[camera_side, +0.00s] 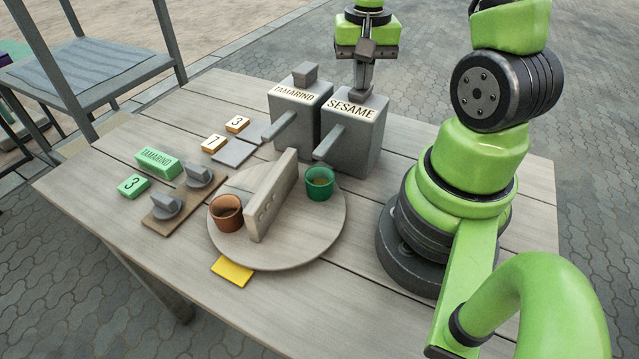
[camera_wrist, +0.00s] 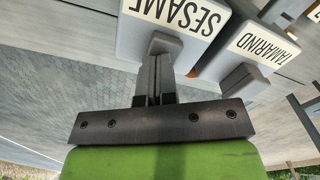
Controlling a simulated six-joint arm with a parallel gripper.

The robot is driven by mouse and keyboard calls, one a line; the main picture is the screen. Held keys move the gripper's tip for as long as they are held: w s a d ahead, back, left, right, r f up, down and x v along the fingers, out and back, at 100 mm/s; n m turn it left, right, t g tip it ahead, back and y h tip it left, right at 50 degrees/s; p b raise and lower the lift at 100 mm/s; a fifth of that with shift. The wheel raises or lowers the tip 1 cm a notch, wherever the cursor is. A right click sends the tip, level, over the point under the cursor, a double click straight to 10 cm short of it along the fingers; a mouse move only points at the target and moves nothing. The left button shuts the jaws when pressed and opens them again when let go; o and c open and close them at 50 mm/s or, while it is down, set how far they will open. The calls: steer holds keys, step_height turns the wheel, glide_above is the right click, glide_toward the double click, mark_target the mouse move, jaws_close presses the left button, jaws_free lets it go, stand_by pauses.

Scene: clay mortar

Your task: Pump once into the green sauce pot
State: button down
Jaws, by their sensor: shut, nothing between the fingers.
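The green sauce pot (camera_side: 320,186) stands on the right part of a round wooden turntable (camera_side: 306,248), close to the spout of the grey SESAME dispenser (camera_side: 355,138). Something brownish shows inside it. The grey TAMARIND dispenser (camera_side: 290,118) stands left of SESAME, with a raised block (camera_side: 304,75) on top. My gripper (camera_side: 361,90) points down over the SESAME dispenser, shut and empty. In the wrist view its fingertips (camera_wrist: 157,58) are at the SESAME pump block (camera_wrist: 166,44); I cannot tell if they touch.
A brown pot (camera_side: 226,216) stands left of the upright grey divider (camera_side: 270,200) on the turntable. Green tiles read TAMARIND (camera_side: 157,162) and 3 (camera_side: 134,186). A board with two grey knobs (camera_side: 168,205), cards 3 (camera_side: 237,124) and 7 (camera_side: 214,143), and a yellow card (camera_side: 233,271) lie nearby.

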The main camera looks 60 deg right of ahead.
steer(key=shift+r, duration=1.85)
steer(key=shift+r, duration=2.5)
steer(key=s+a+r+n+t+y, duration=0.1)
steer(key=s+a+r+n+t, duration=0.1)
steer(key=a, duration=0.6)
steer(key=s+a+r+n+t+y, duration=0.1)
steer(key=s+a+r+n+t, duration=0.2)
steer(key=a, duration=0.6)
step_height(320, 180, up, 2)
steer(key=n+t, duration=0.2)
steer(key=n, duration=0.1)
steer(key=shift+a+r, duration=0.2)
steer(key=shift+a, duration=0.1)
